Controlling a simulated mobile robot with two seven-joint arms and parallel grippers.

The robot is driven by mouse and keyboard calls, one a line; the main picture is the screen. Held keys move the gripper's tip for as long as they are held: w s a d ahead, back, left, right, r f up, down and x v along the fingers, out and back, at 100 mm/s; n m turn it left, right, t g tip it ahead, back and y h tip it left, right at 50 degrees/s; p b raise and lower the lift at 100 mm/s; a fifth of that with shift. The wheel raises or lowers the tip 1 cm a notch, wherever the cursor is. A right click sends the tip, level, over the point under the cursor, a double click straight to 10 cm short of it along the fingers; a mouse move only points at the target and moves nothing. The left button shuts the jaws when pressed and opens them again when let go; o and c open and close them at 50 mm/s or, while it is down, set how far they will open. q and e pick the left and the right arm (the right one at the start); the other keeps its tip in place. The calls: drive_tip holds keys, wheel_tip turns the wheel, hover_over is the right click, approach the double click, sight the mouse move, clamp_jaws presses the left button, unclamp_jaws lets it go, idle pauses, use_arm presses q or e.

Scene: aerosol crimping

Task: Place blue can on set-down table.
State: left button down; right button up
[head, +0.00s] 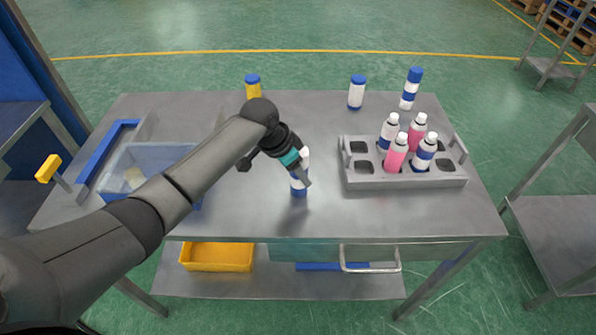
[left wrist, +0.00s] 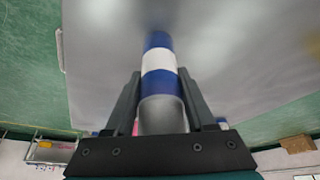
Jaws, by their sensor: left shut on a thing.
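My left gripper (head: 301,170) is shut on a blue can (head: 299,188), which has blue and white bands. In the head view the can is upright over the grey metal table (head: 250,215), left of the grey carrier. The left wrist view shows the can (left wrist: 159,62) between the two fingers, with its lower end pointing at the table surface. The can's base is at or very near the tabletop; I cannot tell whether it touches. The gripper hides part of the can's upper body. My right gripper is not in view.
A grey carrier (head: 400,182) at the right holds pink and blue-white cans, with some empty slots. A yellow container (head: 253,88), a blue-capped white one (head: 356,93) and a blue-white one (head: 410,90) stand at the back. A clear bin (head: 150,160) is at the left.

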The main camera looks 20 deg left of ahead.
use_arm(q)
drive_tip(key=shift+r, duration=0.1)
drive_tip(key=shift+c, duration=1.2)
unclamp_jaws()
drive_tip(key=p+v, duration=0.2)
drive_tip(key=v, duration=1)
drive_tip(key=shift+w+d, duration=0.1)
